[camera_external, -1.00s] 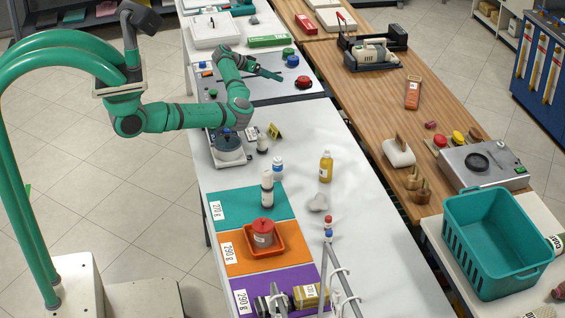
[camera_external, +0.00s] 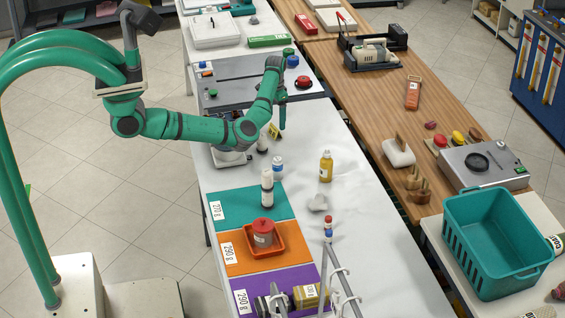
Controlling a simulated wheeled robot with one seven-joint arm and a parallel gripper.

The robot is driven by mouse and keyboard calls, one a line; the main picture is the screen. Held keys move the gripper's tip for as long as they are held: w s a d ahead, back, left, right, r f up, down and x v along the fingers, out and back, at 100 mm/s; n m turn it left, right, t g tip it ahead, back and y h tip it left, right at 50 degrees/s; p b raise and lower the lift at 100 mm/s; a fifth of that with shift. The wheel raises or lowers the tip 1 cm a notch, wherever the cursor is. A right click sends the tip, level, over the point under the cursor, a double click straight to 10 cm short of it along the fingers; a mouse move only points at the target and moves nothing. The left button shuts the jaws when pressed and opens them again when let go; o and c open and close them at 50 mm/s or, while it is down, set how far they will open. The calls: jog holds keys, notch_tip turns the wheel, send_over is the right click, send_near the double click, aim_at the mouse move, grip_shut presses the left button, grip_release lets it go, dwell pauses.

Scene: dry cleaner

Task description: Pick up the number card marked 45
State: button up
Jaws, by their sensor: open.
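A small yellow card with dark marking (camera_external: 274,131) stands on the white table, just past the small bottles. Its number is too small to read, so I cannot confirm that it says 45. My gripper (camera_external: 282,125) points down close beside the card's right edge in the picture and appears to be above the table. It is open and nothing shows between its fingers. I cannot tell the exact gap between fingers and card.
A scale (camera_external: 230,158) sits left under my arm. Teal (camera_external: 228,205), orange (camera_external: 232,255) and purple (camera_external: 247,284) mats lie nearer. The table's right middle is clear.

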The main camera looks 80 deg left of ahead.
aim_at(275, 127)
jog(key=shift+s+a+f, duration=0.1)
jog(key=shift+a+f, duration=0.05)
jog(key=shift+f, duration=1.3)
jog(key=shift+s+a+f, duration=0.1)
jog(key=shift+a+f, duration=0.05)
jog(key=shift+f, duration=1.25)
jog(key=c, duration=1.1)
